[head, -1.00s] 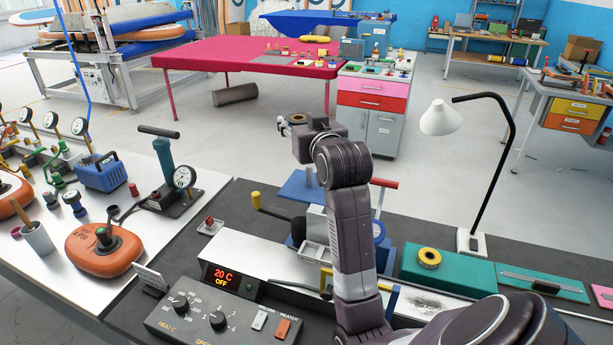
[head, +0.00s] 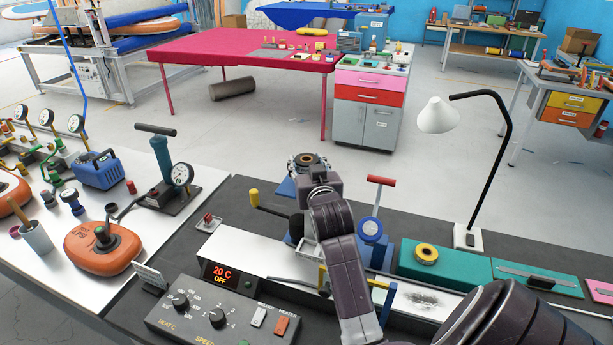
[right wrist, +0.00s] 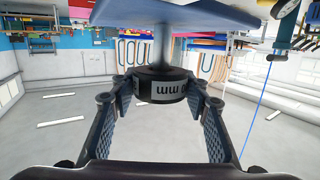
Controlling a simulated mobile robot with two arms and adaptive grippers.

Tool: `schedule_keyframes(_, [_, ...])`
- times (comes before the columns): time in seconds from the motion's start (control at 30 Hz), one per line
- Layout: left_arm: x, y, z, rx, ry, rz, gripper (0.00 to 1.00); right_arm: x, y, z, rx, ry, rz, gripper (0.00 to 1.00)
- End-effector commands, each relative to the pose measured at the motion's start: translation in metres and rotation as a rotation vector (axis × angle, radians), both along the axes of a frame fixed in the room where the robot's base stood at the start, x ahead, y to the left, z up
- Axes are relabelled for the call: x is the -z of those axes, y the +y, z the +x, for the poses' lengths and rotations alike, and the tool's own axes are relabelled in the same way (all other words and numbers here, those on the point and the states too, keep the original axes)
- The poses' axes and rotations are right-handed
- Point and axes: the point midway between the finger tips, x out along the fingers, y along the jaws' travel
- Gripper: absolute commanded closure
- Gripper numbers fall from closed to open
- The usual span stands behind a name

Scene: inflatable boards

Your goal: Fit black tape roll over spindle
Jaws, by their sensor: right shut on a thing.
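The black tape roll (head: 307,159), a dark ring with a tan core, is held at the tips of my right gripper (head: 308,168). In the right wrist view the roll (right wrist: 162,85) shows a white label and sits between both fingers of the gripper (right wrist: 160,90). That view seems upside down. A grey-blue post (right wrist: 163,48), apparently the spindle, runs from a blue plate (right wrist: 205,16) to the roll. I cannot tell whether the roll is around the post or only in line with it. In the head view my arm hides the spindle. My left gripper is out of view.
A crank with a yellow knob (head: 254,197) and a blue device with a red T-handle (head: 372,228) flank my right arm. The control box (head: 220,310) is in front.

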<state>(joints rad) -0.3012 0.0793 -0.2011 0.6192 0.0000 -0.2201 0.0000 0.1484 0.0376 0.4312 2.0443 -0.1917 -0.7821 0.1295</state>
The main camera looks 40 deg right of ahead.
Motion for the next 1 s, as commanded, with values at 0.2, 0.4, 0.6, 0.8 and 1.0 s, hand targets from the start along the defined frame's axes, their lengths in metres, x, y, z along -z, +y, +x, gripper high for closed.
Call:
schedule_keyframes(0.2, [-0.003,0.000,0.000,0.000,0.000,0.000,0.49,0.027,0.000,0.000,0.000,0.004,0.001,0.83])
schedule_keyframes(0.4, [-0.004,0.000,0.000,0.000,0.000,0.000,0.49,0.045,0.000,0.000,0.000,0.000,-0.001,0.83])
schedule_keyframes(0.6, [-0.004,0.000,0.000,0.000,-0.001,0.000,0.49,0.046,0.000,0.000,-0.001,-0.001,0.000,0.56])
schedule_keyframes(0.8, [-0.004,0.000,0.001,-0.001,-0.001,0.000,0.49,0.045,0.000,0.000,-0.001,-0.001,0.000,0.40])
schedule_keyframes(1.0, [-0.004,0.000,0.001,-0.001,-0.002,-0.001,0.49,0.045,0.000,0.000,-0.001,-0.001,0.000,0.40])
